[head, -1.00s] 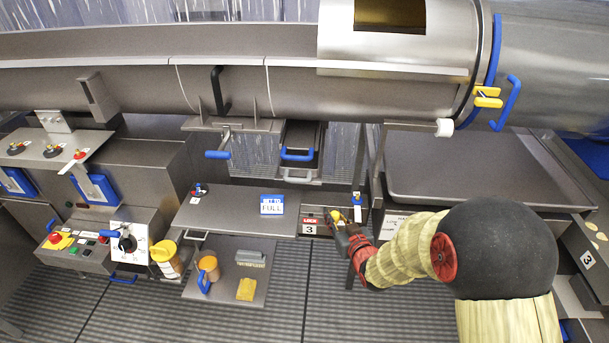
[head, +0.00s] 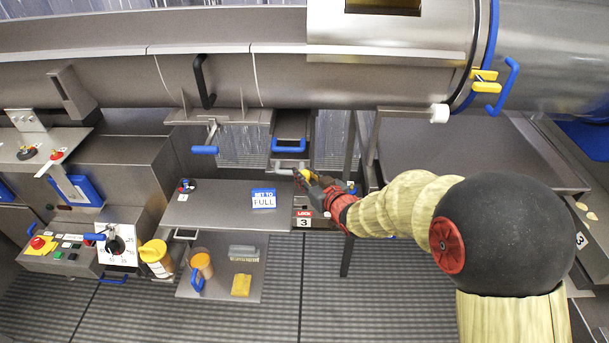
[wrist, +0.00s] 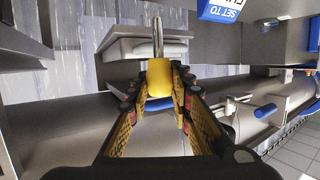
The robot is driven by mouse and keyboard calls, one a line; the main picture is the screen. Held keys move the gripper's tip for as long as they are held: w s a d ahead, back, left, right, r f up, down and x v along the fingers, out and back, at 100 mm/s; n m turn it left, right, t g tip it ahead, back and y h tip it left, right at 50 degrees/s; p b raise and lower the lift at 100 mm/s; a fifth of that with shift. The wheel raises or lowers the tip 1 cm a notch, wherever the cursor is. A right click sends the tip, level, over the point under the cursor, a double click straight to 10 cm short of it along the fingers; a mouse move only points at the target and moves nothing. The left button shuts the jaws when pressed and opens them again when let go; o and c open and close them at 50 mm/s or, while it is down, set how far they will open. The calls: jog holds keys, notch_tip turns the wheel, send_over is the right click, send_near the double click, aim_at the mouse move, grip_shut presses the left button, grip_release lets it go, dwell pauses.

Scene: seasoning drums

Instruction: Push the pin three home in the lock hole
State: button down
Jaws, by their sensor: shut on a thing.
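My gripper (head: 300,176) is shut on a pin with a yellow grip (head: 305,174). In the wrist view the yellow grip (wrist: 159,78) sits between the fingertips of my gripper (wrist: 160,90), and its bare metal shaft (wrist: 157,38) sticks out ahead, clear of any hole. The label "LOCK 3" (head: 304,218) marks a small dark block (head: 302,202) at the right end of the grey shelf. My gripper is above and beyond this block in the head view. The lock hole itself cannot be made out.
A tray with a blue handle (head: 289,146) hangs close beyond my gripper; its handle also shows in the wrist view (wrist: 158,105). The grey shelf (head: 222,203) carries a "SET TO FULL" sign (head: 263,198). A large steel drum (head: 390,70) runs above.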

jog(key=shift+f+b, duration=2.1)
jog(key=shift+f, duration=0.75)
jog(key=shift+f+b, duration=2.35)
jog(key=shift+f, duration=0.5)
jog(key=c, duration=1.6)
grip_release()
jog(key=shift+o, duration=0.5)
jog(key=shift+s+d+r, duration=0.1)
jog(key=v, duration=1.1)
jog(key=shift+s, duration=0.3)
jog(key=shift+d, duration=0.15)
